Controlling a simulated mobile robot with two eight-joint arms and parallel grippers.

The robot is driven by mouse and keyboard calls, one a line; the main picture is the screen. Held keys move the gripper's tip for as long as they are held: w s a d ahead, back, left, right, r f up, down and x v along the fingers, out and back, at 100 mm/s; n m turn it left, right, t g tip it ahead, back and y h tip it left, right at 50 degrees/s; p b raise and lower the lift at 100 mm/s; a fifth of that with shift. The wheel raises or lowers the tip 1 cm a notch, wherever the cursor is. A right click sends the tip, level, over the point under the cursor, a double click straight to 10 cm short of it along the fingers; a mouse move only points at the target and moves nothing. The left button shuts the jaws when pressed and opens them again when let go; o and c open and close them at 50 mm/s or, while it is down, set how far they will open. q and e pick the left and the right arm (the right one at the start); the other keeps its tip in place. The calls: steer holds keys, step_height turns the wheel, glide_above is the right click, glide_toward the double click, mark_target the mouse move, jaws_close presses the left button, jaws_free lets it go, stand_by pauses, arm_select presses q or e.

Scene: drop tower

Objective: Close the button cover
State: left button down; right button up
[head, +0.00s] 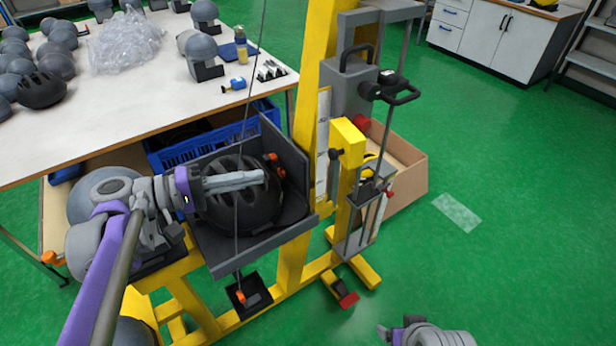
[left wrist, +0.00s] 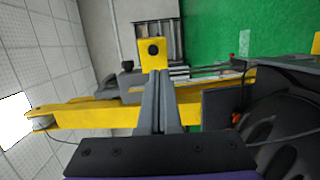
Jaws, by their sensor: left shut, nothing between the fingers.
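The yellow drop tower (head: 313,100) stands in the middle of the head view. My left gripper (head: 262,177) is shut and empty, over the black helmet (head: 240,212) and left of the box. My right gripper (head: 388,333) shows partly at the bottom edge.
The helmet sits in a grey angled holder (head: 288,140). A thin cable (head: 238,110) runs past the left gripper. A white table (head: 150,115) with several helmets stands at left. A cardboard box (head: 412,180) is behind the tower.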

arm_select(q)
glide_toward(330, 155)
steer(key=shift+h, duration=0.3)
steer(key=x, duration=0.7)
steer(key=shift+w+a+f, duration=0.1)
steer(key=shift+f, duration=0.15)
